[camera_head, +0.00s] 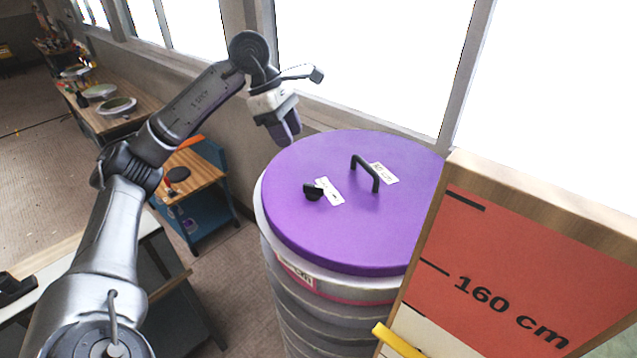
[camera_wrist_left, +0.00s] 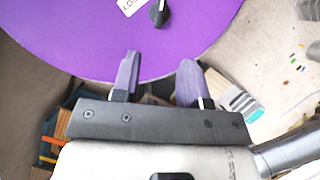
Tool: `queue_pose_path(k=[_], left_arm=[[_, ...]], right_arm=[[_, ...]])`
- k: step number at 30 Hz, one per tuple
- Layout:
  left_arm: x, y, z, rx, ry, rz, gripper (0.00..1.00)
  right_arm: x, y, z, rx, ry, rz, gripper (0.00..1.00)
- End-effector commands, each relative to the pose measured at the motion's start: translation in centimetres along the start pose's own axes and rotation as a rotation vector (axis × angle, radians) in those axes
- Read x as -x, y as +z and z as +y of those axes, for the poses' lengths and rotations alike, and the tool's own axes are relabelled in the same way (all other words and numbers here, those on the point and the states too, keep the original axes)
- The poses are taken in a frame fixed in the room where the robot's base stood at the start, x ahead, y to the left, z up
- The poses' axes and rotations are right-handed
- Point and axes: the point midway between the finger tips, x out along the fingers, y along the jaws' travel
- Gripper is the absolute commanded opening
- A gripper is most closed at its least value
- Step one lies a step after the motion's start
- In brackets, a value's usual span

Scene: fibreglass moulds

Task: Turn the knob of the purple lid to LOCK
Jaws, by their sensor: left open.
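The round purple lid (camera_head: 340,225) lies on top of a tall ribbed grey drum (camera_head: 305,315). A small black knob (camera_head: 313,192) sits on the lid left of its middle, beside a white label (camera_head: 329,191). The label's text is too small to read fully in the head view. In the left wrist view the knob (camera_wrist_left: 159,13) is at the top edge, next to the partly cut-off label (camera_wrist_left: 131,5). My left gripper (camera_head: 289,138) is open and empty near the lid's far left rim, apart from the knob. My right gripper is not in view.
A black arched handle (camera_head: 366,172) with another white label (camera_head: 384,173) stands on the lid. A red board marked 160 cm (camera_head: 530,260) rises close at the right. A window wall is behind the drum. Workbenches (camera_head: 190,175) stand at the left.

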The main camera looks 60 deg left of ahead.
Motion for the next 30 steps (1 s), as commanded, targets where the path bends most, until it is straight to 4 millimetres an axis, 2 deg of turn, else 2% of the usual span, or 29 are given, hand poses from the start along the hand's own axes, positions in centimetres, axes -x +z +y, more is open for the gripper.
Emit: queue_pose_path(k=[10,18,24,30], left_arm=[[-5.9,-0.2,-0.1,0.001,-0.005,0.006,0.4],[-10.2,-0.1,-0.1,-0.001,-0.005,0.003,0.4],[-12.3,0.0,-0.1,-0.001,-0.003,0.002,0.4],[-13.3,0.0,-0.1,-0.001,-0.002,0.001,0.4]], right_arm=[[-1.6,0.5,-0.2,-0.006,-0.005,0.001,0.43],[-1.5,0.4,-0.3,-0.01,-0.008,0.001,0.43],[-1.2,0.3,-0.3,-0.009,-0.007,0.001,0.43],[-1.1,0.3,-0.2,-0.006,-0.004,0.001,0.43]])
